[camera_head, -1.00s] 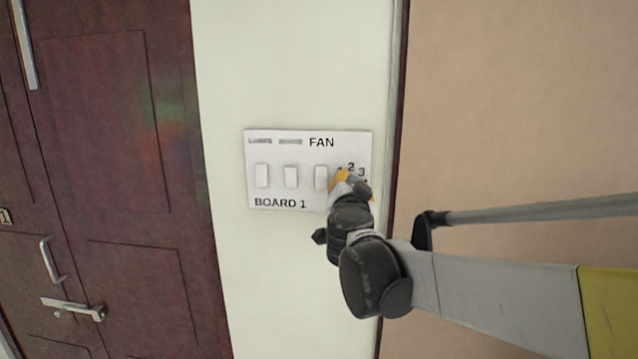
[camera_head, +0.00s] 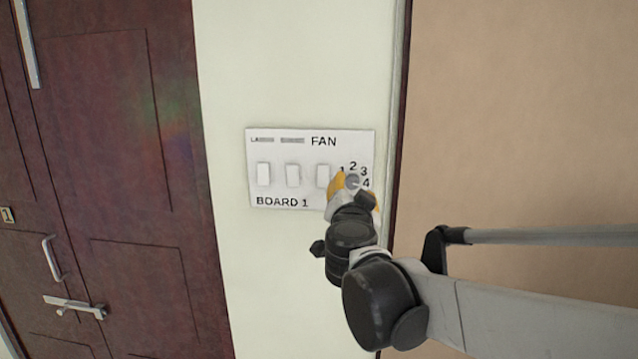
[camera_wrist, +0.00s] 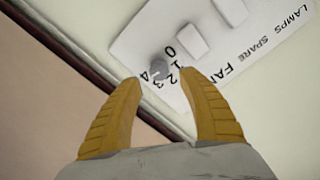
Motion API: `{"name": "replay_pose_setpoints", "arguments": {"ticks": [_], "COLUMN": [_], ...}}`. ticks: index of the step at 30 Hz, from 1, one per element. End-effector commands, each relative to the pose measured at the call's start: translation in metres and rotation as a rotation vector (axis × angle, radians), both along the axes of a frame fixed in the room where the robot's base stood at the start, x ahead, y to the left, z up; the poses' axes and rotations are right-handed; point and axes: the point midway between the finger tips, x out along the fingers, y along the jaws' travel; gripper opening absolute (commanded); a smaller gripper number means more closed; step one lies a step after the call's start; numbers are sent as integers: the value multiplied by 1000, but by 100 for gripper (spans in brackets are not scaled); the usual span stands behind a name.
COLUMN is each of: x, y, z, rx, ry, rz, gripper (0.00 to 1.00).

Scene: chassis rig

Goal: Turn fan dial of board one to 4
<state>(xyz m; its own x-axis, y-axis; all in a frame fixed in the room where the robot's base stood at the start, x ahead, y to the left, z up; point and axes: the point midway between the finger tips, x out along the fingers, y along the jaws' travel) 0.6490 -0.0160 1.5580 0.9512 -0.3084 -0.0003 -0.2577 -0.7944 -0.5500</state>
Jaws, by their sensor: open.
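The white board labelled BOARD 1 and FAN (camera_head: 309,189) is on the pale wall. It also shows in the wrist view (camera_wrist: 150,38), turned around. Its small grey fan dial (camera_head: 352,181) is at the right end, with numbers 1 to 4 around it in the head view. In the wrist view the dial (camera_wrist: 159,68) stands just beyond and between my fingertips, beside the numbers 0 to 4. I cannot tell which number it points to. My gripper (camera_wrist: 160,83) has its two yellow fingers spread, with nothing between them. In the head view my wrist hides the board's lower right corner.
Several white rocker switches (camera_head: 293,175) sit in a row left of the dial. A dark vertical edge (camera_head: 398,130) runs close to the right of the board. A dark red door (camera_head: 110,180) with metal handles is at the left.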

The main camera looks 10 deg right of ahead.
Motion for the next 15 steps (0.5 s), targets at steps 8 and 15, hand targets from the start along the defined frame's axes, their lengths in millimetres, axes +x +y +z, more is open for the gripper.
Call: {"name": "replay_pose_setpoints", "arguments": {"ticks": [8,15], "x": [-54,-69], "y": [18,22], "z": [0,0], "rx": [0,0], "ry": [0,0], "rz": [2,0], "gripper": [48,48]}}
